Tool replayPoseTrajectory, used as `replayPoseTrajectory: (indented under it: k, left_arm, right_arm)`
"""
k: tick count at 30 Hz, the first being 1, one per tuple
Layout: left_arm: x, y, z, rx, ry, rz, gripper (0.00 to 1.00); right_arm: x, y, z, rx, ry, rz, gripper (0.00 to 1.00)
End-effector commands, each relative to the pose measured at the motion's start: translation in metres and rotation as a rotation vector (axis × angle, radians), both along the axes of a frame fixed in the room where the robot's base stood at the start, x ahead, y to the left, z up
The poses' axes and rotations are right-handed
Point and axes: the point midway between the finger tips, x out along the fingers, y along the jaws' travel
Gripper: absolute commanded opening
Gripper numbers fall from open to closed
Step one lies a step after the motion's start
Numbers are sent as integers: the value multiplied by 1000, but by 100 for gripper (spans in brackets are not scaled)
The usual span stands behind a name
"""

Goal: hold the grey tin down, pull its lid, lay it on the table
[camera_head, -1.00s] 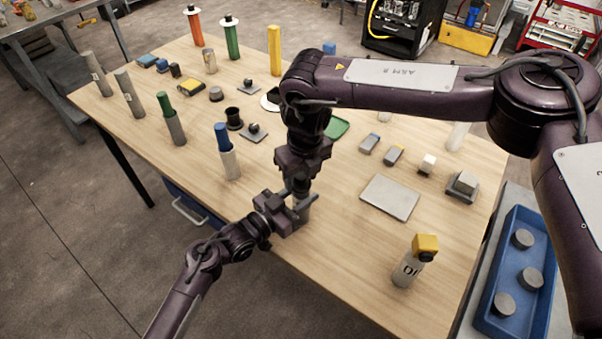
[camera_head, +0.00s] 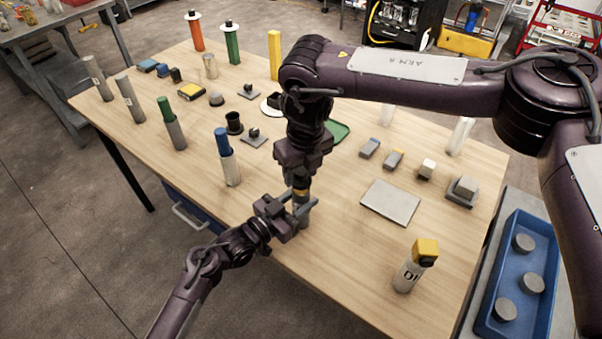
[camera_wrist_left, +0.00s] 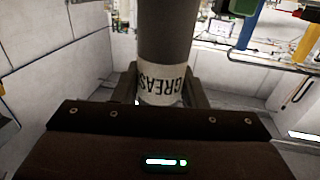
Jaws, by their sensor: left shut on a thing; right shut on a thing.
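The grey tin (camera_head: 302,218) stands near the table's front edge, mostly hidden by my grippers. In the left wrist view the tin (camera_wrist_left: 165,40) is a dark grey cylinder with a white GREASE label, upside down in the picture. My left gripper (camera_head: 300,211) comes in from the side and is shut around the tin. My right gripper (camera_head: 301,184) points straight down above it, shut on the lid. A small yellowish band shows just below the right fingers; the lid is mostly hidden, and I cannot tell whether it is clear of the tin.
A flat grey plate (camera_head: 390,202) lies to the right, with bare table (camera_head: 345,235) between. A yellow-capped bottle (camera_head: 415,266) stands at the front right. A white cylinder with a blue top (camera_head: 228,160) stands to the left. A blue tray (camera_head: 484,325) lies beyond the right edge.

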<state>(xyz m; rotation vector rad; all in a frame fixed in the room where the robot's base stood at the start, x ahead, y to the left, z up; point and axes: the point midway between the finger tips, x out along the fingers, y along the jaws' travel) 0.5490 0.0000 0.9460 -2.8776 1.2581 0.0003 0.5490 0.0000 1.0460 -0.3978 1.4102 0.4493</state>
Motion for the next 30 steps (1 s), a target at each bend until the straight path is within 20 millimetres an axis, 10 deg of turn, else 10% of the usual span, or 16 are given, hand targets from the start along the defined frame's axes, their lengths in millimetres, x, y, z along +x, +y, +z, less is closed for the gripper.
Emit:
replayPoseTrajectory:
  k: [30]
  left_arm:
    - [0,0,0,1,1,0,15]
  right_arm:
    - [0,0,27,0,0,0,24]
